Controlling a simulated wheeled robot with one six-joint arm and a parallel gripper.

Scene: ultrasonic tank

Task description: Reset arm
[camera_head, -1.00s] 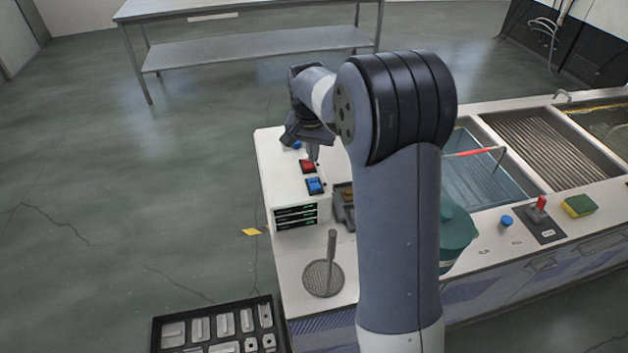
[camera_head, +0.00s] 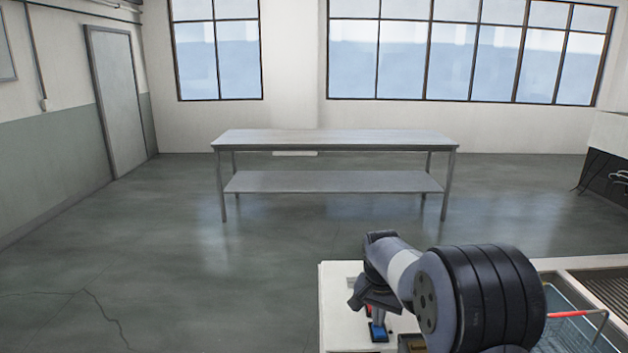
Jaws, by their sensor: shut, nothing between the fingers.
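My gripper (camera_head: 369,303) is in the lower right part of the head view, over the white control box (camera_head: 334,300). It points down, and its fingers look closed and empty. My arm is bent, with its large dark joint in front of the tank bench. A blue button (camera_head: 378,332) shows on the box just below the gripper. A bit of a red button (camera_head: 368,312) shows right by the fingertips; I cannot tell whether they touch it.
The tank with its red-handled basket (camera_head: 575,314) is at the lower right edge. A bare metal table (camera_head: 335,141) with a lower shelf stands at the back, clear of my arm. The floor between is free. A door (camera_head: 123,98) is at the left.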

